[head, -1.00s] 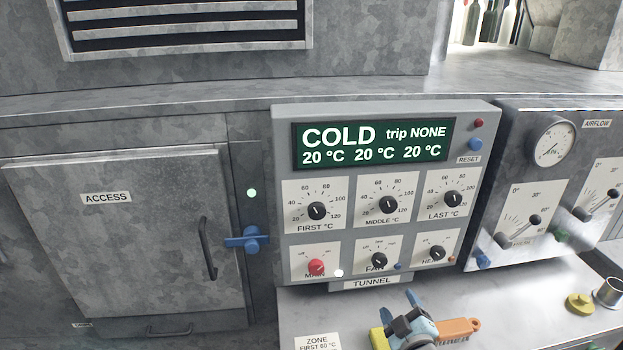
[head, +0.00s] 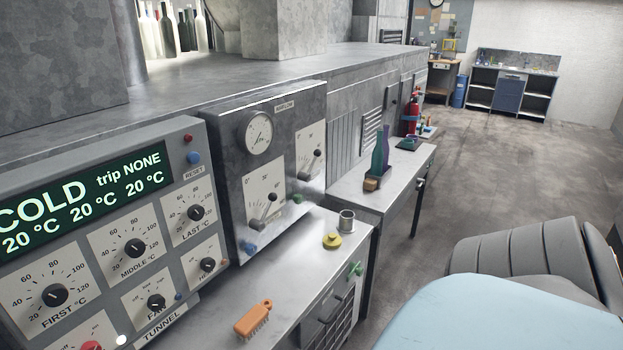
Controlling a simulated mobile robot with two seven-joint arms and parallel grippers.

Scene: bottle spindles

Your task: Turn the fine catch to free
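The airflow panel (head: 228,135) stands right of the tunnel control box, with a round gauge and two dial plates. The left lever (head: 271,197) and the right lever (head: 317,153) each have a dark knob. A blue catch (head: 250,248) sits below the left plate and a green catch (head: 298,198) below the right plate. The lettering on the plates is too small to read, so I cannot tell which catch is the fine one or how it is set. Neither of my grippers shows in the head view.
The control box (head: 190,228) reads COLD, trip NONE.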

